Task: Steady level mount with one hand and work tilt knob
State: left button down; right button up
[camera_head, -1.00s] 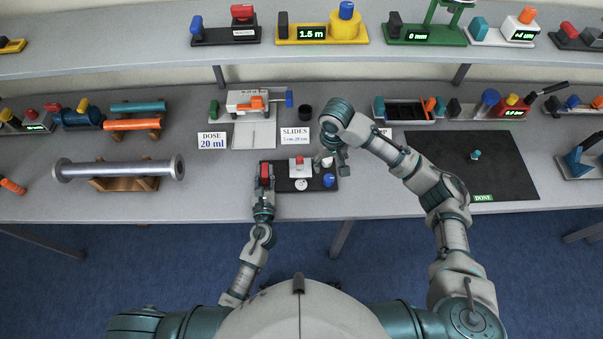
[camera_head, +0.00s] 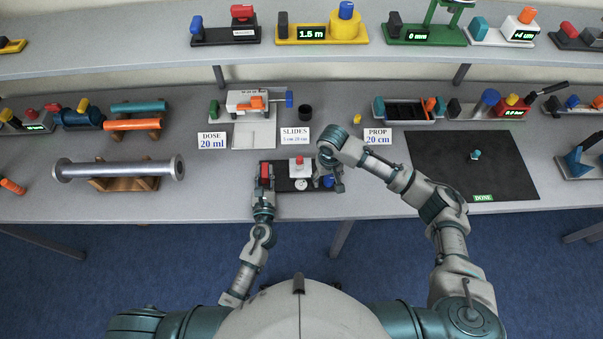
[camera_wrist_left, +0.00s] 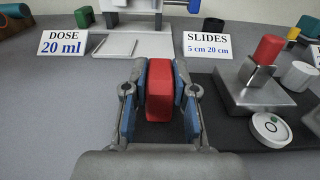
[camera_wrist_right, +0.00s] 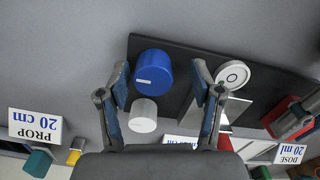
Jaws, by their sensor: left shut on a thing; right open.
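The level mount is a dark base plate (camera_head: 297,186) with a grey block (camera_wrist_left: 255,92) carrying a red-topped post (camera_wrist_left: 267,52), a round white bubble level (camera_wrist_left: 271,128), a blue knob (camera_wrist_right: 154,72) and a smaller white knob (camera_wrist_right: 143,114). My left gripper (camera_head: 264,184) is shut on the red upright handle (camera_wrist_left: 158,88) at the plate's left end. My right gripper (camera_head: 333,184) is open above the plate's right end. In the right wrist view its fingers stand either side of the blue knob, with a gap; contact cannot be seen. It partly hides that knob in the head view.
Behind the mount stand the DOSE sign (camera_head: 212,141), the SLIDES sign (camera_head: 295,136) and a black cup (camera_head: 305,112). A PROP sign (camera_head: 378,137) and a small yellow piece (camera_head: 357,119) are behind my right arm. A dark DONE mat (camera_head: 470,165) lies right.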

grip_shut()
jog(key=shift+a+m, duration=0.1)
jog(key=shift+m, duration=1.6)
jog(key=shift+s+a, duration=0.1)
jog(key=m, duration=0.3)
jog(key=shift+m, duration=0.3)
jog(key=shift+m, duration=1.6)
